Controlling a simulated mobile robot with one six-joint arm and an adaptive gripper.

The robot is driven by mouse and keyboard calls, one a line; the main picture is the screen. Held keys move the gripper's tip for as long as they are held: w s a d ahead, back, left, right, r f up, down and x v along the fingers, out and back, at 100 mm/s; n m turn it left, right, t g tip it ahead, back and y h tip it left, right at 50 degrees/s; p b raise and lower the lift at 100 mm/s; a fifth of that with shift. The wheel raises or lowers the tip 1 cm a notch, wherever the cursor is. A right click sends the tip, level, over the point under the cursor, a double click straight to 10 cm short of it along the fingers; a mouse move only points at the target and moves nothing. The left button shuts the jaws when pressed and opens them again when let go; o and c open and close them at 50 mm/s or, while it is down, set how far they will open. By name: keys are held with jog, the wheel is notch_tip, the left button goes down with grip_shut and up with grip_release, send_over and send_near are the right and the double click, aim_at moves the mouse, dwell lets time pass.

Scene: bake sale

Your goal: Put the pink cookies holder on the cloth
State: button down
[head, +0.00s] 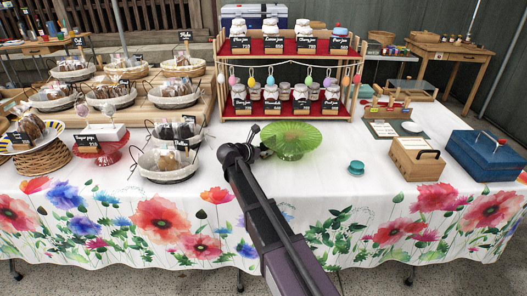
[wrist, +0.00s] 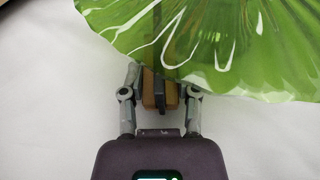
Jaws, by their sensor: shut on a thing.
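A pink footed stand (head: 118,150) holds a white block with round pops and a dark sign, at the left of the table in the head view. The white cloth with printed flowers (head: 330,185) covers the table and hangs down its front. My gripper (head: 256,140) is at the left edge of a green glass cake stand (head: 292,139), right of the pink stand and apart from it.
Wire baskets of wrapped goods (head: 165,165) fill the left. A wooden shelf of jars (head: 288,75) stands behind the green stand. A small teal object (head: 356,168), a wooden box (head: 417,160) and a blue box (head: 485,155) are at the right. Bare cloth lies around the teal object.

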jog(key=shift+a+f, duration=0.1)
jog(key=shift+f, duration=0.1)
jog(key=shift+c, duration=1.7)
grip_release()
jog(key=shift+r, duration=0.2)
jog(key=shift+s+a+r, duration=0.15)
jog(key=shift+a, duration=0.05)
jog(key=p+v, duration=0.4)
jog(key=v, duration=0.6)
jog(key=shift+d, duration=0.1)
jog(key=shift+p+v, duration=0.3)
jog(key=shift+v, duration=0.5)
